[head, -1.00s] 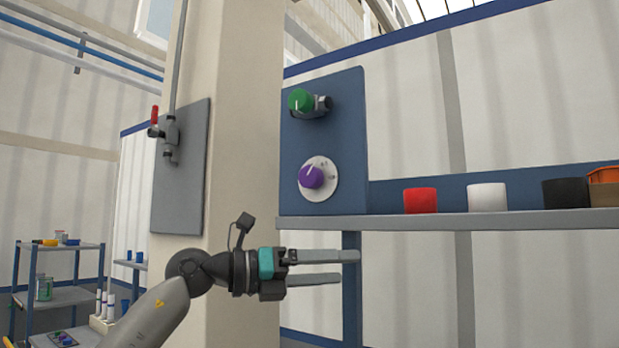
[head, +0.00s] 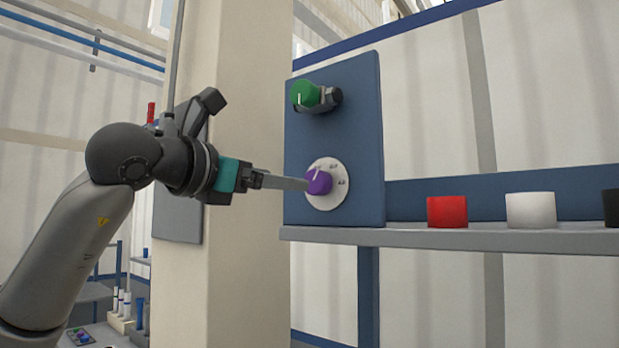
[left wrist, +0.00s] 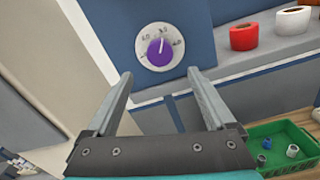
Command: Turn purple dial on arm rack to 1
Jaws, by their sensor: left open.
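The purple dial (head: 320,181) sits on a round white scale plate (head: 330,200) on the blue panel (head: 360,130). Its white pointer line points up and slightly right in the head view. The dial (left wrist: 160,53) also shows in the left wrist view, with its line about straight up; the scale marks are too small to read surely. My left gripper (head: 302,184) is open, its fingers pointing at the dial from the left. In the left wrist view the dial appears just beyond and between the fingertips (left wrist: 159,73); contact cannot be told. My right gripper is not in view.
A green knob (head: 306,95) on a dark fitting is above the dial. A grey shelf (head: 450,238) to the right carries red (head: 447,212) and white (head: 531,210) pieces. A beige column (head: 245,80) stands left of the panel. A green crate (left wrist: 270,155) shows at lower right.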

